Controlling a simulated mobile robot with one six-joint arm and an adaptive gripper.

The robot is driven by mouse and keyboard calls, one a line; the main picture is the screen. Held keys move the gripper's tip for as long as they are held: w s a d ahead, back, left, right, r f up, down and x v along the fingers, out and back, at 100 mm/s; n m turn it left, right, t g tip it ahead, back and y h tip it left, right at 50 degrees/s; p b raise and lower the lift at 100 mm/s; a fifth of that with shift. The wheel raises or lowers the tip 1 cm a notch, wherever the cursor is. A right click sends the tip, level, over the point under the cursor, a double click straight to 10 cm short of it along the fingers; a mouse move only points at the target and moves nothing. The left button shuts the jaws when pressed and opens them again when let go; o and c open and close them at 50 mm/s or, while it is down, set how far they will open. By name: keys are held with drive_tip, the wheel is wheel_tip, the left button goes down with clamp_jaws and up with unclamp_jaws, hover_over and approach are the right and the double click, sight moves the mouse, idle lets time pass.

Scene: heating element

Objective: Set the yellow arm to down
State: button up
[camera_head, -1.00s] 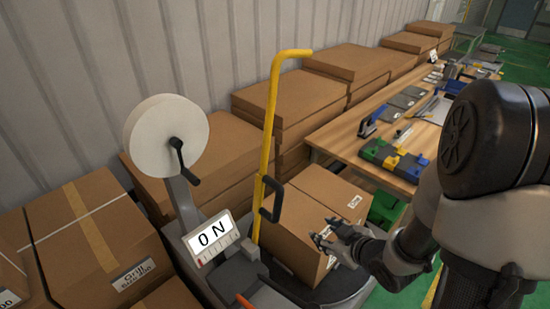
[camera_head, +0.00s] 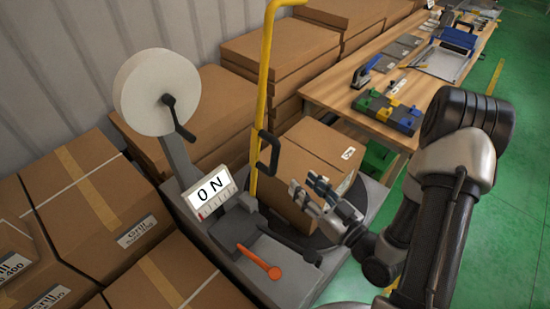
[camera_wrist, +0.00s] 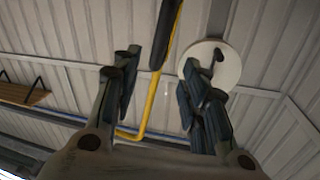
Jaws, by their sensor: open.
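My gripper (camera_head: 308,191) is open and empty, to the right of and a little below the black handle, in front of a cardboard box. In the wrist view the gripper (camera_wrist: 157,88) shows its fingers spread, with the yellow arm (camera_wrist: 153,105) and the black handle (camera_wrist: 165,35) seen beyond and between them. No contact shows.
Boxes fill the left, and a wooden workbench (camera_head: 345,80) stands behind. Green floor (camera_head: 500,200) is clear at right.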

drive_tip(key=b, duration=0.5)
approach(275, 156)
drive_tip(key=w+f, duration=0.2)
drive_tip(key=b+x, duration=0.3)
drive_tip(key=b, duration=0.1)
drive_tip(key=shift+a+r, duration=0.1)
drive_tip(key=shift+a, duration=0.25)
drive_tip(key=shift+r+x, duration=0.15)
drive_tip(key=shift+x, duration=1.35)
drive_tip(key=shift+r+x, duration=0.1)
drive_tip(key=shift+x, duration=1.45)
drive_tip(key=shift+c, duration=0.5)
clamp_jaws()
drive_tip(key=shift+d, duration=0.1)
